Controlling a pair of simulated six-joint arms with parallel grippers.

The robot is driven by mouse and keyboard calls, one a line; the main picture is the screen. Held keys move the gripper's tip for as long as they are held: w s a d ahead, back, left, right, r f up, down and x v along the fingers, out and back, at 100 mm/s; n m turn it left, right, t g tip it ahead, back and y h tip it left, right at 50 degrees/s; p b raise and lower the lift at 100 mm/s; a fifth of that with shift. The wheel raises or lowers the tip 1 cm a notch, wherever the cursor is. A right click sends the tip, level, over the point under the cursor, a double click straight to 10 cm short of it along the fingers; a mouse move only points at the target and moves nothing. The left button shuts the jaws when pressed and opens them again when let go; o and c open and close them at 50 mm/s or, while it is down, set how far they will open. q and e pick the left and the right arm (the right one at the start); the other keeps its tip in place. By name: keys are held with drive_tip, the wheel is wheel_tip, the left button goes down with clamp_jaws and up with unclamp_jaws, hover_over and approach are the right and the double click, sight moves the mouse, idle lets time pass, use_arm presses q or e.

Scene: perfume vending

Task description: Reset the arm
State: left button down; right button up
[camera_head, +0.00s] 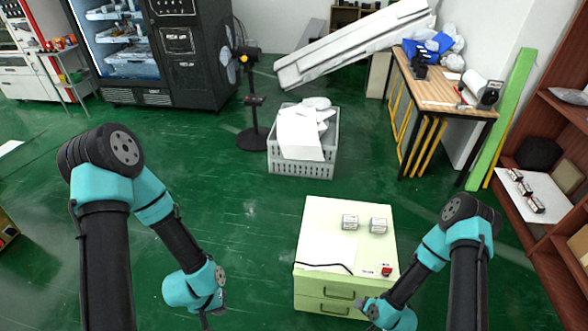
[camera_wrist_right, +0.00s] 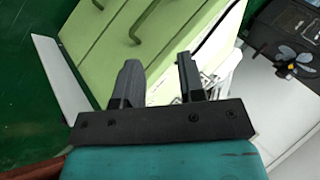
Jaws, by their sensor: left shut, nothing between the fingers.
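My left arm hangs on the left of the head view, with its gripper (camera_head: 207,318) low over the green floor, small in the picture, shut and holding nothing. My right arm comes in at the lower right. Its gripper (camera_head: 368,308) is by the front right of the pale green drawer cabinet (camera_head: 325,215), partly hidden by its own wrist. In the right wrist view the right gripper's two dark fingers (camera_wrist_right: 159,78) stand apart with nothing between them. The cabinet's drawer fronts and handles (camera_wrist_right: 152,22) show beyond them.
Two small boxes (camera_head: 350,222) (camera_head: 378,225) and a small red item (camera_head: 386,271) lie on the cabinet. A grey crate (camera_head: 303,168), a black fan (camera_head: 252,100), a vending machine (camera_head: 190,50), a workbench (camera_head: 440,92) and a brown shelf (camera_head: 540,120) stand around. The floor at centre left is clear.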

drive_tip(key=s+a+r+n+g, duration=0.1)
drive_tip(key=s+r+n+g, duration=0.1)
drive_tip(key=r, duration=0.6)
drive_tip(key=s+a+r+n+g+h, duration=0.1)
drive_tip(key=s+a+r+n+g, duration=0.1)
drive_tip(key=r, duration=0.6)
drive_tip(key=shift+s+r+n+g, duration=0.3)
drive_tip(key=shift+s+g, duration=0.5)
drive_tip(key=shift+s, duration=0.3)
drive_tip(key=shift+d, duration=0.1)
